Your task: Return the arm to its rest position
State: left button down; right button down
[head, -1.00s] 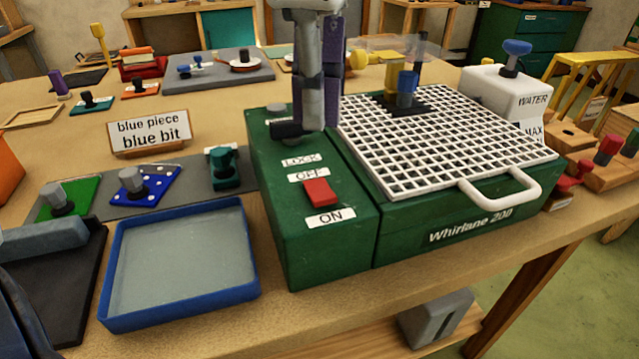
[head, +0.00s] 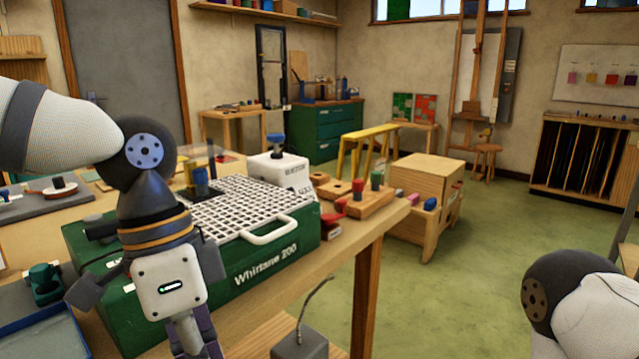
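My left arm comes in from the left edge and bends down in front of the green grinder (head: 285,262) labelled "Whirlane 200". My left gripper (head: 195,345) points down at the bottom of the view, with its pale body and green light facing me. Its purple fingers run to the bottom edge, so their tips and any gap between them are hard to make out. The arm hides much of the grinder's left part, including its switch. A rounded white and dark part of my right arm (head: 570,305) shows at the lower right; its gripper is out of view.
A white grid (head: 245,208) with a handle covers the grinder. A wooden cart (head: 425,190) stands beyond the table edge. The green floor (head: 480,260) at right is open.

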pick_arm(q)
jog(key=s+d+f+n+g+h, duration=0.1)
jog(key=s+f+n, duration=0.35)
jog(key=f, duration=0.75)
jog(key=s+d+f+n+g+h, duration=0.1)
jog(key=s+f+n, duration=0.3)
jog(key=f, duration=0.7)
jog(key=s+a+f+n+t+y, duration=0.2)
jog(key=s+a+f+n+y, duration=0.2)
jog(key=s+a+f, duration=0.6)
jog(key=s+a, duration=0.2)
jog(key=a, duration=0.1)
jog(key=shift+t, duration=0.3)
jog(key=shift+f, duration=0.1)
